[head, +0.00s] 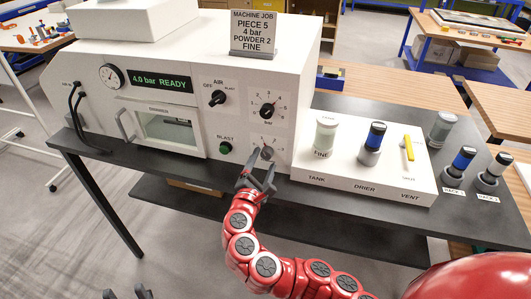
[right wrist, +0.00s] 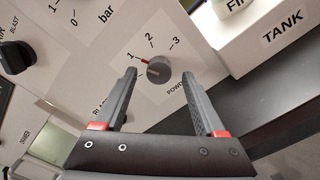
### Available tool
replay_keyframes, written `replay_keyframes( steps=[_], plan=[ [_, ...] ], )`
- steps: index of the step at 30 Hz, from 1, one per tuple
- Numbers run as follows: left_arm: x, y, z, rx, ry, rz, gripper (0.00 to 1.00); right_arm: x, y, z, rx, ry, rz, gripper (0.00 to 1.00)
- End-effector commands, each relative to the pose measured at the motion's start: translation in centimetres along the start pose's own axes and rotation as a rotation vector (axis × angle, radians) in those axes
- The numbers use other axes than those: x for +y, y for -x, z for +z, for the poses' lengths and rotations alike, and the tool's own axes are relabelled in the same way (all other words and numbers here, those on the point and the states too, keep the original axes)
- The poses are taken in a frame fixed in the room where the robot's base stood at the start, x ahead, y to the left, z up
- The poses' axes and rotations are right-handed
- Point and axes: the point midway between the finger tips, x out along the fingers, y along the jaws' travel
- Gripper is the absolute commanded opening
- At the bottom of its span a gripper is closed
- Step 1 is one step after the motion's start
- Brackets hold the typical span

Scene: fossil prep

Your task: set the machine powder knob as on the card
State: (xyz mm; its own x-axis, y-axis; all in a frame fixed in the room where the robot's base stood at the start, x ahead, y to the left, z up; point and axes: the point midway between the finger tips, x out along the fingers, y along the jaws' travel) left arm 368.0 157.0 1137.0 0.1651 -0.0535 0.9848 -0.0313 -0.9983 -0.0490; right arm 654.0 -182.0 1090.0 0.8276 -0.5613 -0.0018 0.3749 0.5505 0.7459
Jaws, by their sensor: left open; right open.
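The powder knob (head: 267,152) is a small grey knob low on the right of the white machine's front. In the right wrist view the knob (right wrist: 160,70) has a scale with 1, 2 and 3, and its red mark lies close to the 1. My right gripper (head: 258,178) is open in front of the knob; in the right wrist view its fingers (right wrist: 158,88) stand either side of the knob, apart from it. The card (head: 253,34) on the machine reads PIECE 5, 4 bar, POWDER 2, FINE. My left gripper (head: 127,293) is open at the bottom edge, mostly out of view.
Above the powder knob are the bar knob (head: 268,109) and the air knob (head: 218,98); the green blast button (head: 225,148) is left of it. The display (head: 159,82) reads 4.0 bar READY. To the right stands a white block (head: 345,184) marked TANK, DRIER, VENT.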

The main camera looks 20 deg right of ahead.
Motion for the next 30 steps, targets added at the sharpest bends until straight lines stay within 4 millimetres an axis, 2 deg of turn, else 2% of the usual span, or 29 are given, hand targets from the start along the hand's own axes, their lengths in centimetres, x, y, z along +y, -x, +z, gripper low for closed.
replay_keyframes(
  steps=[3,6,17,27,29,30],
  plan=[
    [0.0,-0.6,-0.1,0.000,0.000,0.000,0.50,0.2,-1.6,0.2,-0.003,0.000,-0.002,0.72],
    [0.0,-0.8,-0.1,0.000,0.000,0.000,0.50,0.2,-2.3,0.1,-0.002,-0.002,0.000,0.72],
    [0.0,-0.8,-0.1,0.000,0.000,0.000,0.50,0.1,-2.6,-0.1,0.001,-0.001,0.003,0.72],
    [0.0,-0.8,-0.1,0.000,0.000,0.000,0.50,0.1,-2.6,-0.1,0.001,0.000,0.003,0.11],
    [0.0,-0.8,-0.1,0.000,0.000,0.000,0.50,0.1,-2.6,-0.1,0.000,0.000,0.003,0.00],
    [0.0,-0.8,-0.1,0.000,0.000,0.000,0.50,0.1,-2.6,-0.1,0.001,0.000,0.003,0.00]
  ],
)
